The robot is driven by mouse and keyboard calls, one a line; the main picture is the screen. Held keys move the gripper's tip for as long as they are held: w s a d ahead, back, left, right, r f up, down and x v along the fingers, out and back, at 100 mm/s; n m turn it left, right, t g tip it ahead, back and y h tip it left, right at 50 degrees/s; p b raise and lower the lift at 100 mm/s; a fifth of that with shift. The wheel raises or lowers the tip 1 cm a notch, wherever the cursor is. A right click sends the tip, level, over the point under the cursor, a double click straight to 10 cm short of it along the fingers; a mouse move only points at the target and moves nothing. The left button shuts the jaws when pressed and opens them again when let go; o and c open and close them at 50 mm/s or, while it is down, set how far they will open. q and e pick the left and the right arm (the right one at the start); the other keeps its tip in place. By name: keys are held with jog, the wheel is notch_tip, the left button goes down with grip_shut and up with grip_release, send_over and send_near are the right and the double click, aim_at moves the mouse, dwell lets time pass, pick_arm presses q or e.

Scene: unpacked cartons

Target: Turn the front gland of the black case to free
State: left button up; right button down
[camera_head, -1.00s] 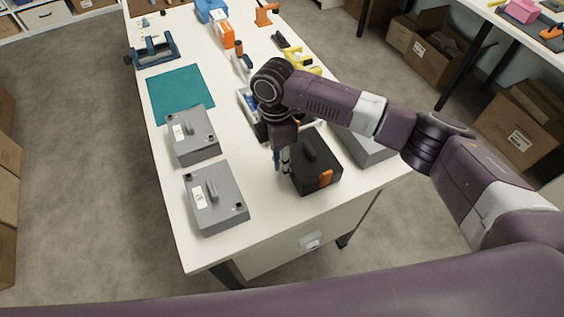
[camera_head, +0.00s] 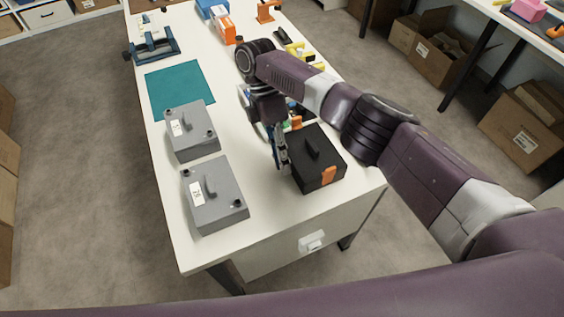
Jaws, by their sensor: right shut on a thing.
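The black case (camera_head: 332,151) stands near the right front of the white table, with a handle on top and an orange latch (camera_head: 328,176) on its near side. My right gripper (camera_head: 282,164) points down at the left side of the case, its fingers close together at the case's wall. It is shut on a small part there, which I take for the front gland. The fingers hide the gland, so its turn position cannot be seen. My left gripper is not in view.
Two grey cases (camera_head: 214,205) (camera_head: 184,140) stand left of my right gripper. A teal mat (camera_head: 180,88) lies behind them. My right arm covers the table's right side. Coloured tools (camera_head: 292,122) lie close behind the black case. The front strip of table is clear.

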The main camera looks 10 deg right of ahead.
jog(key=shift+b, duration=0.35)
dwell(0.4)
jog(key=shift+w, duration=0.1)
jog(key=c, duration=1.8)
grip_release()
jog(key=shift+a, duration=0.1)
jog(key=shift+o, duration=0.2)
jog(key=shift+r, duration=0.1)
jog(key=shift+w+r, duration=0.15)
jog(key=shift+r, duration=0.6)
notch_tip(320, 180, up, 8)
jog(key=shift+s+r, duration=0.15)
jog(key=shift+s, duration=0.05)
